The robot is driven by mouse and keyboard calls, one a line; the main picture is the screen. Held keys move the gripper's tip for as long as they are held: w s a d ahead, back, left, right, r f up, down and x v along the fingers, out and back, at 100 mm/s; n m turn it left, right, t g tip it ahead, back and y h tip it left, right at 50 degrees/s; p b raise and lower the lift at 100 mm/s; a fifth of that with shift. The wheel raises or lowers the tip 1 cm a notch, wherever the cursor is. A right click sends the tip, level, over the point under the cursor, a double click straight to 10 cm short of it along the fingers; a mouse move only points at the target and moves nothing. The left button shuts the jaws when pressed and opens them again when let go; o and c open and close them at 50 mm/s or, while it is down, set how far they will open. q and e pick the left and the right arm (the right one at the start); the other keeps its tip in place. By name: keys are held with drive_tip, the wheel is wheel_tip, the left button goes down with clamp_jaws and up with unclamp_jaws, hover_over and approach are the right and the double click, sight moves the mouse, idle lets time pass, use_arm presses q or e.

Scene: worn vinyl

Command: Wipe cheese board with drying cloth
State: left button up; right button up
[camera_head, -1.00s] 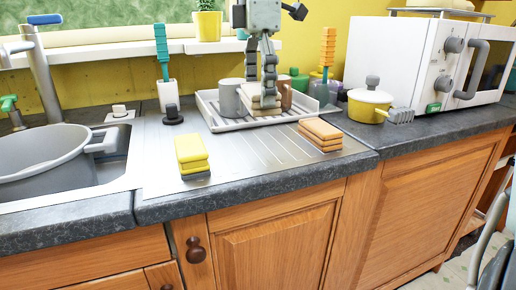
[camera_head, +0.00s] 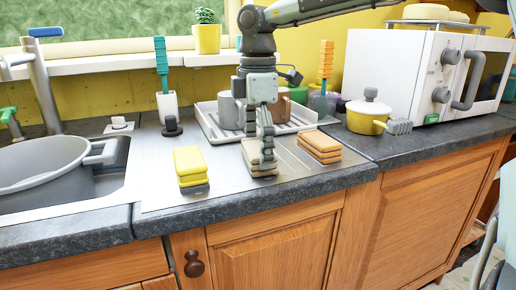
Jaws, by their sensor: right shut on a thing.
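My right gripper (camera_head: 265,138) reaches down from above and is shut on a beige layered, folded-looking block (camera_head: 253,155), which looks like the drying cloth. The block is at or just above the steel drainboard (camera_head: 222,182); I cannot tell whether it touches. The gripper's fingers hide part of it. An orange-tan layered stack (camera_head: 319,146) lies just right of it, and a yellow stack with a grey base (camera_head: 190,168) stands to its left. I cannot make out for sure which thing is the cheese board. My left gripper is out of view.
A white dish rack (camera_head: 210,127) with mugs stands behind the gripper. A yellow pot (camera_head: 366,117) and a white microwave (camera_head: 400,75) are to the right. A grey pan (camera_head: 45,165) sits in the sink at left. The drainboard's front strip is clear.

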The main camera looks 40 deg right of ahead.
sight(257, 147)
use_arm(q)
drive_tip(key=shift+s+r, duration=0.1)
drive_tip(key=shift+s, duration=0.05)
use_arm(e)
drive_tip(key=shift+f, duration=0.15)
drive_tip(key=o, duration=0.7)
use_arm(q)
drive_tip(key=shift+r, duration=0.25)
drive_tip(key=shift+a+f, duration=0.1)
use_arm(e)
drive_tip(key=shift+r+p, duration=0.2)
drive_tip(key=shift+p, duration=0.25)
wheel_tip(257, 147, up, 6)
drive_tip(key=shift+a+f+b, duration=0.1)
drive_tip(key=shift+a+b, duration=0.05)
drive_tip(key=shift+b, duration=0.4)
drive_tip(key=shift+r, duration=0.8)
